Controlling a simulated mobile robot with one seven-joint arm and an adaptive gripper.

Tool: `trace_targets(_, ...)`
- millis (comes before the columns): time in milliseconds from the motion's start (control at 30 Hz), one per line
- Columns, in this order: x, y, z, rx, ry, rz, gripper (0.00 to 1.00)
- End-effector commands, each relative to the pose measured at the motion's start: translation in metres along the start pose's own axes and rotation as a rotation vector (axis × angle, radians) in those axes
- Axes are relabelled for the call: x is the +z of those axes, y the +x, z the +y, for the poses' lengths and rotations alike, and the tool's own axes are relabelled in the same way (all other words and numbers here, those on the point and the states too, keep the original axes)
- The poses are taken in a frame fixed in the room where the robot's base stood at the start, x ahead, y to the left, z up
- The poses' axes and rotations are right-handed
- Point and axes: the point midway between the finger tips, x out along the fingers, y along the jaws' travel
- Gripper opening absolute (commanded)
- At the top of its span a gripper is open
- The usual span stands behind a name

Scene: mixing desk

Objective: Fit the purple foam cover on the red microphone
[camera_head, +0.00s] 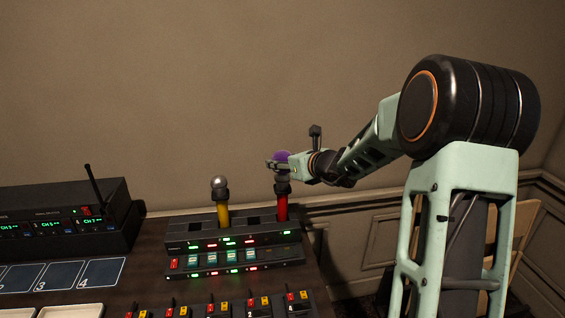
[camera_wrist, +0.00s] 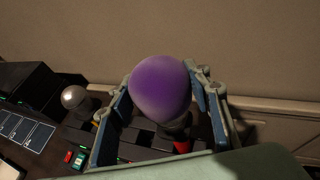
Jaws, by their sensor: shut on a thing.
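The purple foam cover (camera_head: 281,156) is held between the fingers of my gripper (camera_head: 277,164). In the wrist view the cover (camera_wrist: 160,88) fills the space between the two fingers and looks round. The red microphone (camera_head: 282,207) stands upright in the right part of the black dock, directly below the cover. In the wrist view its red body (camera_wrist: 182,147) shows just under the cover, and the top of its head is hidden. I cannot tell whether the cover touches or encloses the microphone's head.
A yellow microphone (camera_head: 223,213) with a bare silver head stands left in the same dock (camera_head: 190,240). A black receiver (camera_head: 60,222) with an antenna is at the far left. Numbered squares (camera_head: 65,275) and a row of small switches lie in front. A wall is behind.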

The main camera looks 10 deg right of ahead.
Motion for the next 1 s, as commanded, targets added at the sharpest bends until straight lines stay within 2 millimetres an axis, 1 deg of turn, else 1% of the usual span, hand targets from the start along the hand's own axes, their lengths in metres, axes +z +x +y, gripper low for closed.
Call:
trace_targets(567,-0.001,0.0,0.0,0.0,-0.001,0.0,0.35)
trace_targets(1000,-0.01,0.004,0.0,0.0,-0.001,0.0,0.35)
